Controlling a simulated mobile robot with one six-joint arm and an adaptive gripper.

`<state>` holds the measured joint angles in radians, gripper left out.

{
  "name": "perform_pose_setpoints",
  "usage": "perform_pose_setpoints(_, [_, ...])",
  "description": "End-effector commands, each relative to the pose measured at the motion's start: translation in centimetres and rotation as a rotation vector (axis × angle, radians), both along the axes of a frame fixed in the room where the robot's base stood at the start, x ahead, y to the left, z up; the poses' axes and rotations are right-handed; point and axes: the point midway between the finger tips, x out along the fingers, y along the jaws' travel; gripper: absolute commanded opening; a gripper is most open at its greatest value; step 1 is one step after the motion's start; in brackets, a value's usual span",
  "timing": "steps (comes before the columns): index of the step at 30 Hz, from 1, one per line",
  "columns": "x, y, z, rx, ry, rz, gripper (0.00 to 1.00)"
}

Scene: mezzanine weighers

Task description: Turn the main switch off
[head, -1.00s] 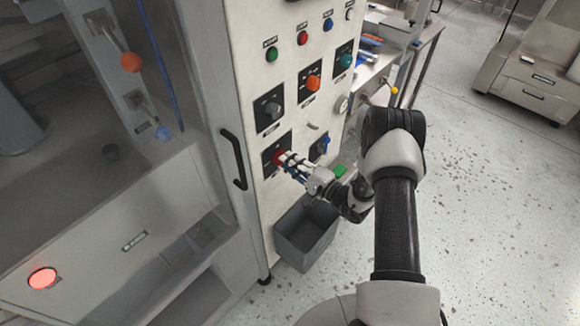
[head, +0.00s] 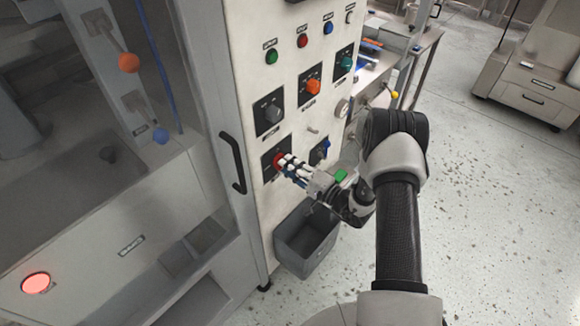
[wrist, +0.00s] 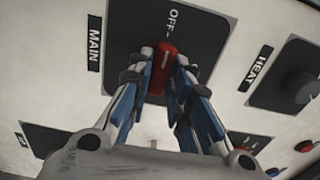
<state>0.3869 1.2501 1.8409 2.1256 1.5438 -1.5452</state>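The main switch is a red knob (wrist: 161,72) on a dark square plate (wrist: 205,38), with a MAIN label beside it and an OFF mark at the top of the plate in the wrist view. The knob's pale line runs roughly toward the OFF mark. In the head view the red knob (head: 279,160) sits low on the white panel. My gripper (wrist: 161,80) has a finger on each side of the knob and looks closed on it; the fingers hide its sides. My gripper also shows at the knob in the head view (head: 287,165).
A grey knob (head: 271,112) sits above the switch and an orange knob (head: 313,87) up to the right. A blue handle (head: 325,149) is close at right. A grey bin (head: 306,246) hangs below. A black door handle (head: 233,162) is at left.

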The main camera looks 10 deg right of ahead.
Motion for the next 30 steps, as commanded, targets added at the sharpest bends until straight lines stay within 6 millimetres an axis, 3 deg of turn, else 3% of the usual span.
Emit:
perform_pose_setpoints(6, [0.0, 0.0, 0.0, 0.001, 0.001, 0.000, 0.35])
perform_pose_setpoints(17, [-0.3, -0.3, 0.0, 0.002, 0.002, -0.001, 0.35])
perform_pose_setpoints(20, [-1.1, -1.0, 0.0, 0.002, 0.003, -0.003, 0.35])
perform_pose_setpoints(30, [-6.8, -5.2, 0.0, 0.002, 0.002, -0.006, 0.35])
